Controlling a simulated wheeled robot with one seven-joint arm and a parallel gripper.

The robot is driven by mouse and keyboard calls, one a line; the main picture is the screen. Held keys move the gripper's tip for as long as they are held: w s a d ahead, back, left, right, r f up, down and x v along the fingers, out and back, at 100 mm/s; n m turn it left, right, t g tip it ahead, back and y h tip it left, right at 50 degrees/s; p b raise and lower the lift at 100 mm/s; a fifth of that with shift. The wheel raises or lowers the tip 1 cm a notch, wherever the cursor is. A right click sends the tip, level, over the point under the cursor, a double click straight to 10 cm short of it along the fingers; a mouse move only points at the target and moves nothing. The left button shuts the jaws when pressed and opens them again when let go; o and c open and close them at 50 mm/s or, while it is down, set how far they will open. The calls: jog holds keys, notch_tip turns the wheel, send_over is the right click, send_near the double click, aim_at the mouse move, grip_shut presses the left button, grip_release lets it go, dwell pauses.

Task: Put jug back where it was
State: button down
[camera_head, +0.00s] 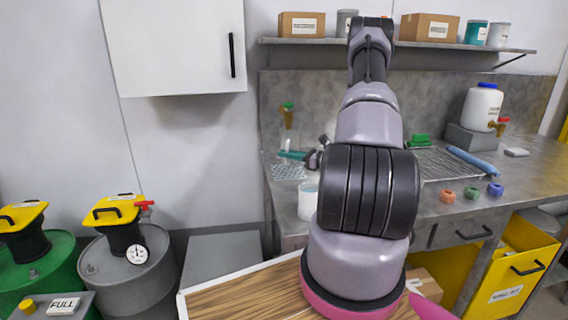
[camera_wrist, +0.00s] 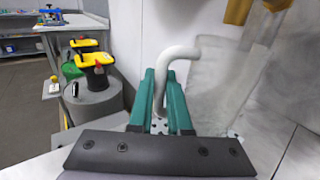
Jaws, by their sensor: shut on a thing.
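The jug (camera_wrist: 222,85) is a clear, see-through vessel with a pale grey curved handle (camera_wrist: 170,58) in the wrist view. My gripper (camera_wrist: 161,78) has its two teal fingers shut on that handle, with the jug's body to the right. In the head view my gripper (camera_head: 291,155) points left above the back left of the grey worktop (camera_head: 281,205). The jug is hard to make out there, and my arm hides much of the middle. I cannot tell whether the jug's base touches anything.
A perforated pale mat (camera_head: 288,172) lies beneath my gripper. A white cup (camera_head: 307,200) stands close in front. A green-capped amber item (camera_head: 288,114) is close behind. A wire rack (camera_head: 447,163), a white canister (camera_head: 482,106) and coloured rings (camera_head: 472,193) are to the right; drums (camera_head: 130,275) stand left.

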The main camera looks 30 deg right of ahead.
jog(key=shift+w+a, duration=0.25)
jog(key=shift+w, duration=0.05)
jog(key=shift+w+a+f, duration=0.1)
jog(key=shift+f, duration=0.75)
jog(key=shift+w+a+f, duration=0.1)
jog(key=shift+f, duration=0.75)
jog(key=shift+f, duration=0.1)
jog(key=shift+f, duration=0.1)
jog(key=c, duration=0.9)
grip_release()
jog(key=shift+o, duration=0.2)
